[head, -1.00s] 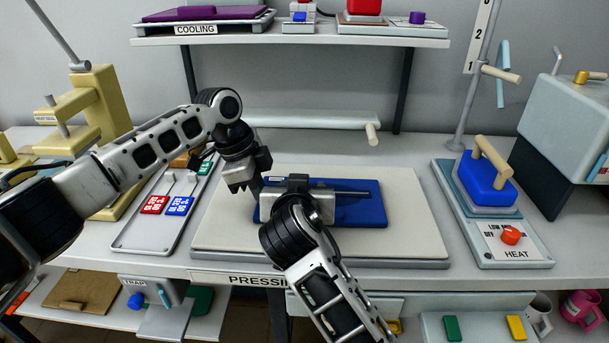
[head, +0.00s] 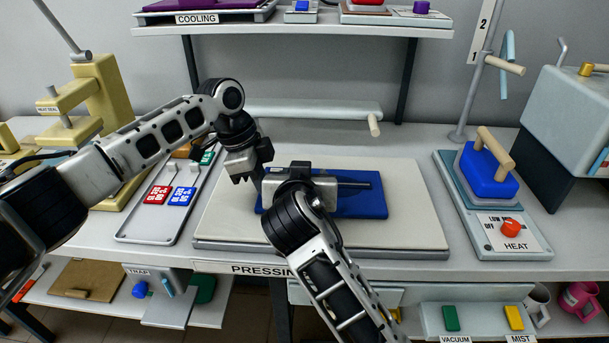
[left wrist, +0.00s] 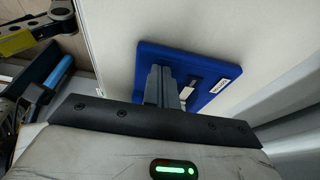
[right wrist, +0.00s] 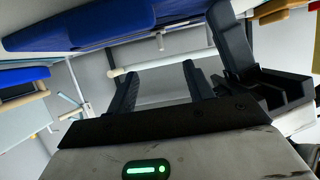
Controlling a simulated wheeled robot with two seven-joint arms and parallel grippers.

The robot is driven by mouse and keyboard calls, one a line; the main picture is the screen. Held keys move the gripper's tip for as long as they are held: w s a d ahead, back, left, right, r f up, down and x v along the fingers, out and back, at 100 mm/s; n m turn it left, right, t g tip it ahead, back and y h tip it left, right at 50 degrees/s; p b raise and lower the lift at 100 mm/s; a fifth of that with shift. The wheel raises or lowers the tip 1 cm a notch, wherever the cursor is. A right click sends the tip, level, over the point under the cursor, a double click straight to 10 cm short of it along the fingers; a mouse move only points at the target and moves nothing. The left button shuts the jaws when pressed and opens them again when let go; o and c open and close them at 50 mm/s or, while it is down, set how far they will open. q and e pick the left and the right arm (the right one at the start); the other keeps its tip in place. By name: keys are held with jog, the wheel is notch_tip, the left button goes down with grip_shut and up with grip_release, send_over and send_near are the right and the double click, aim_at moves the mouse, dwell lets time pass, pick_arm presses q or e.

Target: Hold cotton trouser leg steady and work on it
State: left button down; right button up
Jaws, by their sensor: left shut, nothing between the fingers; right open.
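The dark blue folded trouser leg (head: 360,208) lies flat on the pale pressing board (head: 415,215). It also shows in the left wrist view (left wrist: 205,70), with a white tag, and as a blue edge in the right wrist view (right wrist: 90,22). My left gripper (head: 260,186) is shut and empty at the cloth's left edge; its closed fingers (left wrist: 162,85) appear over the cloth, contact unclear. My right gripper (head: 366,185) is open, lying across the cloth with fingers pointing right; a clear gap shows between its fingers (right wrist: 160,78). My right wrist hides part of the cloth.
A blue iron (head: 487,172) with a wooden handle stands on the heat station at right. A grey tray (head: 150,225) with red, blue and green tags lies left of the board. A roller bar (head: 315,111) is behind it; a cooling shelf (head: 300,30) hangs above.

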pick_arm(q)
jog(key=shift+r+p, duration=3.25)
jog(key=p+v, duration=0.4)
jog(key=v, duration=0.4)
jog(key=shift+f, duration=0.2)
